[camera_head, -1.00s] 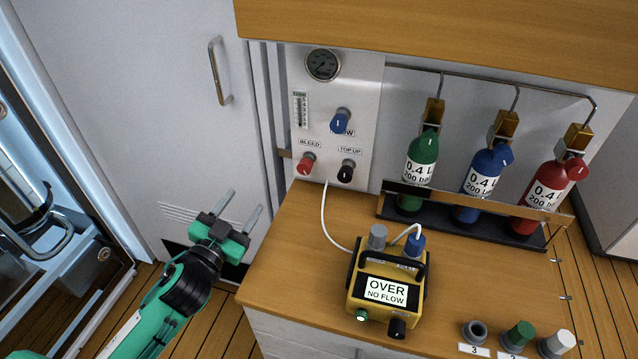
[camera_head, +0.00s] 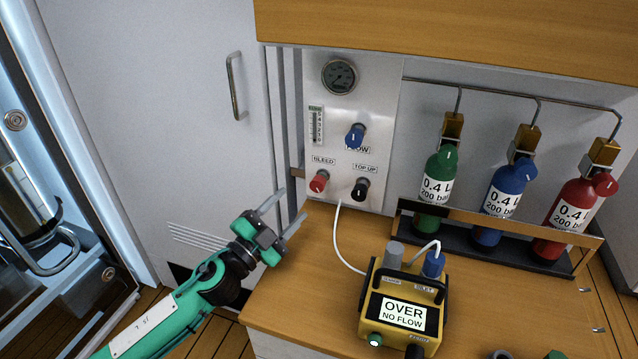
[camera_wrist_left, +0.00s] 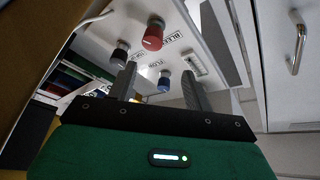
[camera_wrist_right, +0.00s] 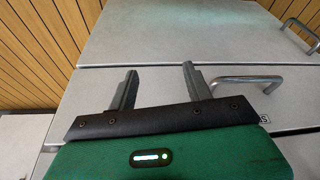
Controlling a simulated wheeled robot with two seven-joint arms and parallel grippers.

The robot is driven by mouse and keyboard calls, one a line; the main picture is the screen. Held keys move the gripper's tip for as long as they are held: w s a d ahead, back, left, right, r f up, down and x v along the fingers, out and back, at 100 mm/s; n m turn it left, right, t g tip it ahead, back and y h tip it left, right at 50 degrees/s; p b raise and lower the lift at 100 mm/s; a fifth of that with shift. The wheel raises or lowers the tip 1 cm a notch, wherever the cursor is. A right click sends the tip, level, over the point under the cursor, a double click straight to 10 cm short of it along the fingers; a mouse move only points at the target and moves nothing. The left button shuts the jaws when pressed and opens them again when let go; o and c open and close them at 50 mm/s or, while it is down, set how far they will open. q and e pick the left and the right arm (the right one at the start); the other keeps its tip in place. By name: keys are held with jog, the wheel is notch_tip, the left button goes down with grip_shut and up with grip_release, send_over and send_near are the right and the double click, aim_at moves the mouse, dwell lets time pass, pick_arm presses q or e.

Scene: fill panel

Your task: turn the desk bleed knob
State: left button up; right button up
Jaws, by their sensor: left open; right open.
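The red bleed knob (camera_head: 319,181) sits low on the left of the white wall panel (camera_head: 375,110), under a BLEED label. It also shows in the left wrist view (camera_wrist_left: 153,36), beyond the fingertips. My left gripper (camera_head: 287,214) is open and empty, below and to the left of the red knob and apart from it. The black top-up knob (camera_head: 360,188) is to the right of the red knob, and the blue flow knob (camera_head: 355,136) is above. My right gripper (camera_wrist_right: 157,82) is open and empty in the right wrist view, facing a pale surface with metal handles.
A yellow device (camera_head: 372,335) reading OVER NO FLOW stands on the wooden desk (camera_head: 285,295). A white hose (camera_head: 337,240) runs from it up toward the panel. Green, blue and red bottles (camera_head: 572,215) stand in a rack at the right. A wooden shelf (camera_head: 460,38) overhangs the panel.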

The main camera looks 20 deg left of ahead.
aim_at(315, 187)
pick_arm(q)
jog(key=x, duration=0.2)
jog(key=f+x, duration=0.1)
jog(key=x, duration=0.5)
jog(key=shift+w+d+f+p, duration=0.15)
jog(key=shift+w+f+p, duration=0.15)
jog(key=shift+w+p, duration=0.1)
jog(key=shift+x, duration=0.9)
pick_arm(e)
jog(key=shift+f, duration=1.35)
pick_arm(q)
jog(key=shift+f, duration=0.1)
jog(key=c, duration=1)
pick_arm(e)
jog(key=shift+a+r, duration=0.1)
jog(key=shift+r, duration=0.05)
